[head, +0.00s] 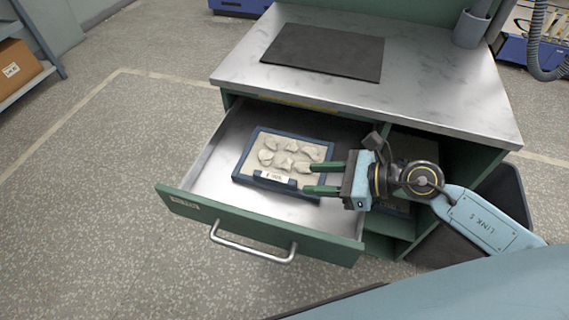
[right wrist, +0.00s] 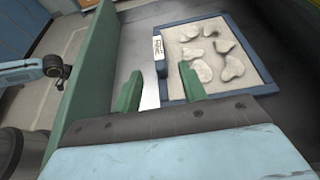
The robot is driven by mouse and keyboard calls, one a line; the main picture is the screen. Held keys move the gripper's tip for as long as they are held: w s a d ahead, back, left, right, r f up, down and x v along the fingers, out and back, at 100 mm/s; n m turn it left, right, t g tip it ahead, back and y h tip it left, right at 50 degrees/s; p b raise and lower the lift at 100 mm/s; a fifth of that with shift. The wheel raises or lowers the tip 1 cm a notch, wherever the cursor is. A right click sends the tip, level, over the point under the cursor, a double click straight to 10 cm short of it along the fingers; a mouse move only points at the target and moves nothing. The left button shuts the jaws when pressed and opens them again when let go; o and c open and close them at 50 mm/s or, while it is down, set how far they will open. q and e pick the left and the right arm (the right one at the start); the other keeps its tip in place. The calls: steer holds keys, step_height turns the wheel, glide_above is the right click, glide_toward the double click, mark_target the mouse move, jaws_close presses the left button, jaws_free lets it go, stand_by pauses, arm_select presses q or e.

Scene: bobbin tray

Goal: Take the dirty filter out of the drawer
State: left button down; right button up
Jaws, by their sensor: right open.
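The dirty filter (head: 237,178) is a blue-framed panel with a pale face and several grey clumps on it. It lies flat in the open drawer (head: 212,190).
The drawer has a green front with a metal handle (head: 250,250). The metal worktop (head: 430,80) with a dark mat (head: 325,50) overhangs the back of the drawer. An open shelf with another framed panel (head: 395,207) is to the right. The floor at left is clear.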

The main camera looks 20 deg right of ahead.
mark_target(280, 178)
steer(key=x, duration=0.5)
steer(key=shift+w+a+f, duration=0.1)
steer(key=shift+w+a, duration=0.05)
steer(key=shift+a, duration=0.1)
steer(key=b+x, duration=0.1)
steer(key=x, duration=0.4)
steer(key=shift+b, duration=0.35)
arm_select(q)
steer(key=r, duration=0.1)
steer(key=w+d+r, duration=0.2)
steer(key=shift+d+r, duration=0.1)
steer(key=shift+r, duration=0.2)
arm_select(e)
jaws_close()
